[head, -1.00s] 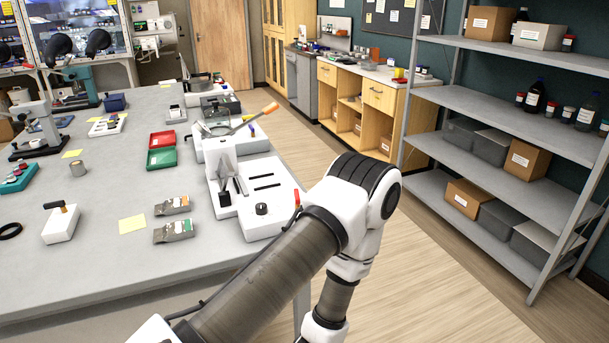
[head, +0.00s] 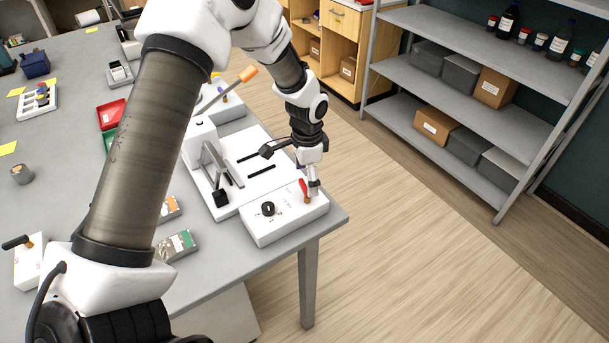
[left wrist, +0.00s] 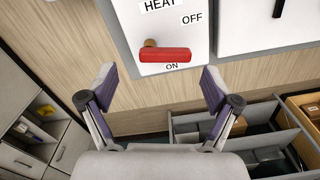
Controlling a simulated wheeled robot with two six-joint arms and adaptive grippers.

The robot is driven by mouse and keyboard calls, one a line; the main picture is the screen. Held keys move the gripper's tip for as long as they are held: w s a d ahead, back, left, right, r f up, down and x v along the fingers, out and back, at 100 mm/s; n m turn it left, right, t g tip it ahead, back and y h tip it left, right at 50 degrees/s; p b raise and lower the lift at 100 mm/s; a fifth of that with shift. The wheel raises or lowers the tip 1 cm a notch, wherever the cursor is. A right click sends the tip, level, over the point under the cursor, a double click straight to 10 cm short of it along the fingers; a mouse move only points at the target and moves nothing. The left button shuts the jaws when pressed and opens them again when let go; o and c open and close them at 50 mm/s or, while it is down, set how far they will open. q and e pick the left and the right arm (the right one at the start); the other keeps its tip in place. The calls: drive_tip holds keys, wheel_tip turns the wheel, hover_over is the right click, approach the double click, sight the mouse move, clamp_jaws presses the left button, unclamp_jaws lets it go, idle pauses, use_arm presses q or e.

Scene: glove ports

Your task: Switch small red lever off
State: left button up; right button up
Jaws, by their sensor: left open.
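The small red lever (head: 304,188) stands on the white control box (head: 270,221) at the table's right front corner, beside a black knob (head: 267,208). In the left wrist view the red lever (left wrist: 166,55) lies crosswise on a white panel (left wrist: 203,47) marked HEAT, with OFF above and to the right and ON just below. My left gripper (head: 312,184) is at the lever, pointing down. In the left wrist view my left gripper (left wrist: 158,78) is open, one finger towards each side of the lever, with nothing between them. Contact cannot be told. My right gripper is not visible.
A white slotted unit (head: 236,170) with a black-ended lever stands behind the box. Small packets (head: 178,245), a red tray (head: 110,114) and other items lie on the grey table (head: 62,190). Open floor and a shelf rack (head: 455,148) are to the right.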

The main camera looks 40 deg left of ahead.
sight(302, 187)
use_arm(q)
drive_tip(key=f, duration=0.1)
drive_tip(key=a+f, duration=0.1)
drive_tip(key=f, duration=0.1)
drive_tip(key=shift+a, duration=0.1)
drive_tip(key=shift+w, duration=0.2)
drive_tip(key=shift+d, duration=0.25)
drive_tip(key=shift+c, duration=0.3)
drive_tip(key=shift+s+d+r, duration=0.15)
drive_tip(key=shift+r, duration=0.05)
drive_tip(key=c, duration=1.1)
drive_tip(key=shift+f, duration=0.1)
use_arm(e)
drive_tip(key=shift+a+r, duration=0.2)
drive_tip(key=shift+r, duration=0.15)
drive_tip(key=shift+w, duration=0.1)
use_arm(q)
drive_tip(key=shift+s+n+p, duration=0.25)
drive_tip(key=shift+n+p, duration=0.35)
drive_tip(key=shift+n, duration=0.6)
drive_tip(key=shift+a+f+n, duration=0.1)
drive_tip(key=shift+a+n, duration=0.1)
drive_tip(key=shift+n, duration=0.3)
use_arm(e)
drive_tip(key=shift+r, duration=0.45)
use_arm(q)
drive_tip(key=shift+s, duration=0.1)
